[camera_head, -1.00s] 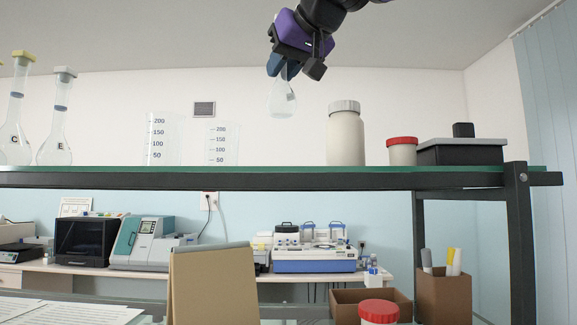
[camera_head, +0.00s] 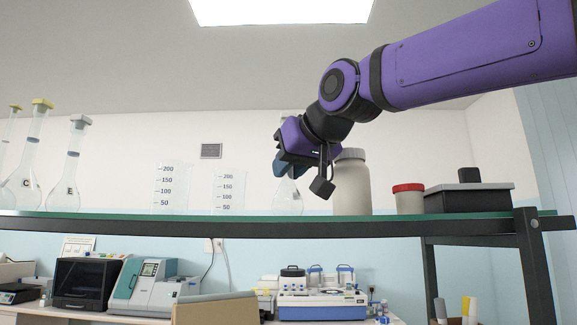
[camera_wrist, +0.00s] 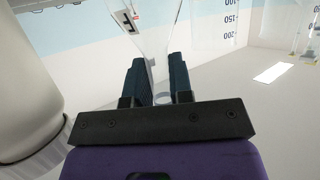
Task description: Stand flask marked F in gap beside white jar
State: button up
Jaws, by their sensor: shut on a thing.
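My gripper (camera_head: 287,163) is shut on the neck of a clear flask (camera_head: 288,198). The large white jar (camera_head: 352,188) with a grey lid stands just right of the flask, partly behind my wrist. In the wrist view the jar (camera_wrist: 22,85) fills the left side. The flask is in the gap between the jar and a graduated beaker (camera_head: 229,190).
A second, larger beaker (camera_head: 172,187) and stoppered flasks marked E (camera_head: 70,185) and C (camera_head: 30,180) stand further left on the shelf. Right of the jar are a red-lidded jar (camera_head: 409,199) and a dark box (camera_head: 468,198). Lab machines stand on the lower bench.

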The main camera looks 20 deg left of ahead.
jog(key=o, duration=0.7)
jog(key=shift+f, duration=0.1)
jog(key=shift+s+d+r, duration=0.15)
jog(key=shift+r, duration=0.1)
jog(key=v, duration=1.1)
jog(key=shift+s+d, duration=0.2)
jog(key=shift+d, duration=0.05)
